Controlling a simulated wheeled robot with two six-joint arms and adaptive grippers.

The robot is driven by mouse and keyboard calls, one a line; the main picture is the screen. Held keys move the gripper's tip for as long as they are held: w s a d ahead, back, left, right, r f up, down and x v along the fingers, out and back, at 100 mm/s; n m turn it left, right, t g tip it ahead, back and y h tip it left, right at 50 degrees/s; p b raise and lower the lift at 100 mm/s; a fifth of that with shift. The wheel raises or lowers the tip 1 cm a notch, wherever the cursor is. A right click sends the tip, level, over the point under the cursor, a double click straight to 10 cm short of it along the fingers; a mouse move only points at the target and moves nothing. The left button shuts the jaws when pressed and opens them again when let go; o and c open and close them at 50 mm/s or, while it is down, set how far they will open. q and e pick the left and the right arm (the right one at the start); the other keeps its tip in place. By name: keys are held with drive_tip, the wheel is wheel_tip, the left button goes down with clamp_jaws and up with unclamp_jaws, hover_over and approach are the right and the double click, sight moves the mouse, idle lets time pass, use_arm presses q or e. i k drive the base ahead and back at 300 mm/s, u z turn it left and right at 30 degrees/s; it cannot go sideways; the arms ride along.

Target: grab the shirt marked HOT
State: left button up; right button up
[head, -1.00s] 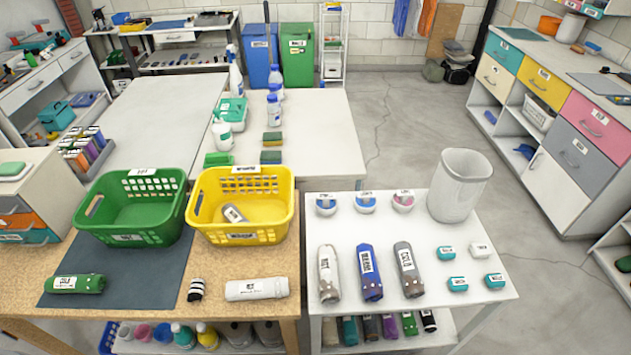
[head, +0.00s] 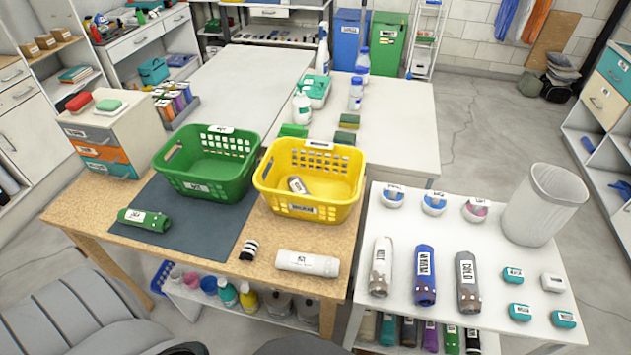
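Three rolled shirts lie side by side on the white table at the right. The white one (head: 380,266) has a label too small to read surely; it may say HOT. The blue one (head: 425,274) appears to read WARM and the grey one (head: 466,282) COLD. On the wooden table lie a green roll (head: 145,219) and a white roll (head: 307,263), both with labels I cannot read surely. The yellow basket (head: 310,208) holds a small greyish roll (head: 298,185). The green basket (head: 205,188) looks empty. Neither gripper is in view.
A black-and-white striped roll (head: 249,250) lies before the yellow basket. A grey ribbed chair-like shape (head: 85,315) fills the lower left. Open floor lies at the right.

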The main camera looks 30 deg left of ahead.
sight(327, 267)
drive_tip(key=u, duration=1.1)
drive_tip(key=k, duration=0.5)
drive_tip(key=z, duration=2.25)
drive_tip(key=i, duration=1.4)
drive_tip(key=u, duration=2.3)
